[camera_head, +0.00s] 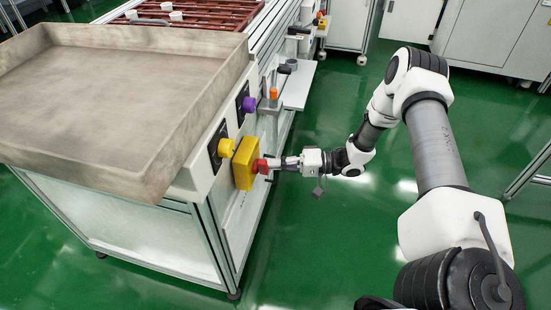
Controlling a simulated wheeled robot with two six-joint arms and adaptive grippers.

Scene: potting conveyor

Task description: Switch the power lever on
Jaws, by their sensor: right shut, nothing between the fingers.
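A yellow box (245,164) with a red button (260,167) is mounted on the side of the conveyor cabinet. A yellow knob (227,148) and a purple knob (248,104) sit on dark plates on the panel beside it. An orange-topped upright part (273,94) stands on a small ledge farther back. I cannot tell for sure which of these is the power lever. My right gripper (274,164) reaches in from the right, shut and empty, with its tips at the red button. Whether they touch it is unclear. My left gripper is out of view.
A large empty grey tray (100,85) covers the cabinet's near top. Reddish-brown trays (200,14) with white cups (167,6) lie behind it. A white shelf (298,88) juts from the cabinet side. The green floor (330,240) around my right arm is open.

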